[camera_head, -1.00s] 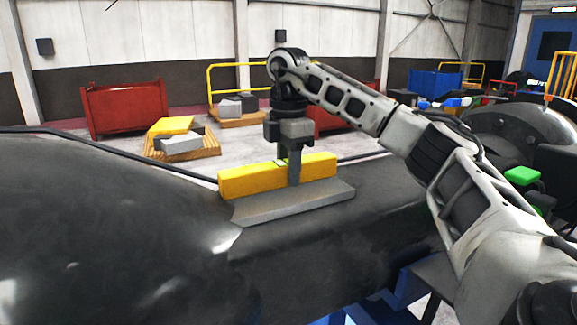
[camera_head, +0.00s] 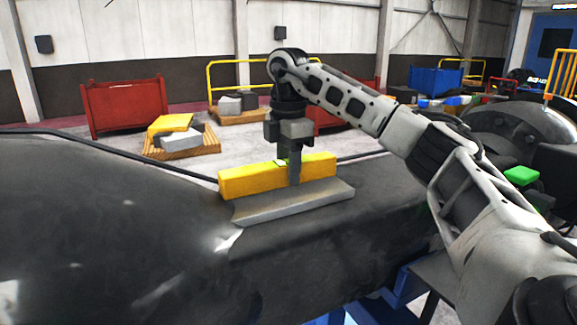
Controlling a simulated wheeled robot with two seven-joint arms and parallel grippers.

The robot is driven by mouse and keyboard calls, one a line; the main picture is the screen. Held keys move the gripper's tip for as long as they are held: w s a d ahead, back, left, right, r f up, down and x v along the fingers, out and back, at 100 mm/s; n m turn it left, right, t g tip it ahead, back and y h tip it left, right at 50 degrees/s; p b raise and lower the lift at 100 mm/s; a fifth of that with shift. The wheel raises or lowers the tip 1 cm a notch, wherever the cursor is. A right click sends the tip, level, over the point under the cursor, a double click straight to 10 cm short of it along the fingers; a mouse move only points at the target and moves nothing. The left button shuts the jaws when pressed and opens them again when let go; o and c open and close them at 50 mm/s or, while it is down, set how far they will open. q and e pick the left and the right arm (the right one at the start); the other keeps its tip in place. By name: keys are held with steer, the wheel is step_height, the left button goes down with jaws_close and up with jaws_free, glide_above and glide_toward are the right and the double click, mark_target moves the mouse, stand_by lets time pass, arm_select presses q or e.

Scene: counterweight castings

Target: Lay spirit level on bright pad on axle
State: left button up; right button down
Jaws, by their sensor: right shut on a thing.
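The yellow spirit level (camera_head: 248,180) is a long bar at the middle of the head view. It lies lengthwise along the bright pad (camera_head: 290,204), a light grey plate on the dark axle (camera_head: 385,195). The level is at the pad's far side; I cannot tell whether it touches the pad. My right gripper (camera_head: 294,176) points down and is shut on the level near its middle. The gripper's near finger hides a small part of the level. My left gripper is not in view.
A large dark casting (camera_head: 100,220) fills the left. A black cable (camera_head: 120,149) runs behind it towards the level. Red bins (camera_head: 125,106), a pallet (camera_head: 185,150) with blocks and a blue bin (camera_head: 435,81) stand on the floor behind. A green object (camera_head: 521,176) is at the right.

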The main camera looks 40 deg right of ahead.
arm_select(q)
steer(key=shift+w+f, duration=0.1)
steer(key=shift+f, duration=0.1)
arm_select(e)
steer(key=shift+f, duration=0.45)
steer(key=c, duration=0.9)
jaws_free()
step_height(320, 180, up, 9)
steer(key=p, duration=0.3)
steer(key=shift+r, duration=0.1)
steer(key=shift+r+b, duration=0.3)
steer(key=shift+b, duration=0.1)
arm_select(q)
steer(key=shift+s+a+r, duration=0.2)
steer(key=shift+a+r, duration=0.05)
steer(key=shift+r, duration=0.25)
arm_select(e)
step_height(320, 180, up, 6)
steer(key=shift+r, duration=0.1)
